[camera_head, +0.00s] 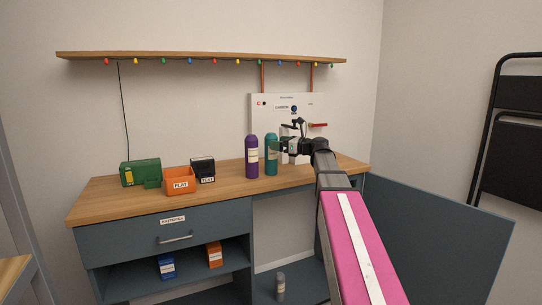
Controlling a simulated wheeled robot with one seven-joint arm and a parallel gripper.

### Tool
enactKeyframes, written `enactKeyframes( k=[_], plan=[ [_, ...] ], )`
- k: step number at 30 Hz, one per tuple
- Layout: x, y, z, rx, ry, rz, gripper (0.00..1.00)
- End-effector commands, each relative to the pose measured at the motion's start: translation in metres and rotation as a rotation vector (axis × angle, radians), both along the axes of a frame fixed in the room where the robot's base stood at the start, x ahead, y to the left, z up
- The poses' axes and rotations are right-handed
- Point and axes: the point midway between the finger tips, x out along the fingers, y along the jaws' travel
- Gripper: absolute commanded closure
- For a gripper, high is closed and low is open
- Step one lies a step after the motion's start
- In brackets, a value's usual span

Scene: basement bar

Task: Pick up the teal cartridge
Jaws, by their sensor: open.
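The teal cartridge (271,161) stands upright on the wooden counter, just right of a purple cartridge (252,158) of similar shape. My gripper (278,147) is level with the upper part of the teal cartridge, at its right side. The jaws are open. The fingertips overlap the cartridge's right edge in the picture; I cannot tell whether they touch it or how far they reach around it. The pale label on the teal cartridge is partly hidden.
An orange box (179,182), a black box (203,169) and a green box (140,173) stand left on the counter (110,199). A white panel (265,112) stands behind my gripper. A shelf (200,56) with colored lights hangs above. A cabinet door (440,235) stands open at right.

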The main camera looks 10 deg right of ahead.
Motion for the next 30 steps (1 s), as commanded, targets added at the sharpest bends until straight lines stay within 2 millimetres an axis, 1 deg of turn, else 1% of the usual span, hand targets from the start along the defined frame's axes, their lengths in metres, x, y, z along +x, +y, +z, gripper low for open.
enactKeyframes(
  k=[1,4,9,16,17,18,20,21,24,30],
  plan=[
    [0.006,0.005,0.001,0.000,0.000,0.001,0.09],
    [0.017,0.015,0.004,0.000,0.000,0.002,0.09],
    [0.027,0.032,0.004,-0.001,0.001,0.001,0.09],
    [0.027,0.033,0.003,-0.001,0.001,0.000,0.09],
    [0.027,0.033,0.003,-0.001,0.001,0.000,0.15],
    [0.027,0.033,0.003,0.000,0.000,0.000,0.28],
    [0.027,0.033,0.003,0.000,0.000,0.000,0.48],
    [0.027,0.033,0.003,0.000,0.000,0.000,0.61],
    [0.027,0.033,0.004,0.001,-0.001,0.000,0.90],
    [0.027,0.033,0.004,0.001,-0.001,0.000,0.90]
  ],
)
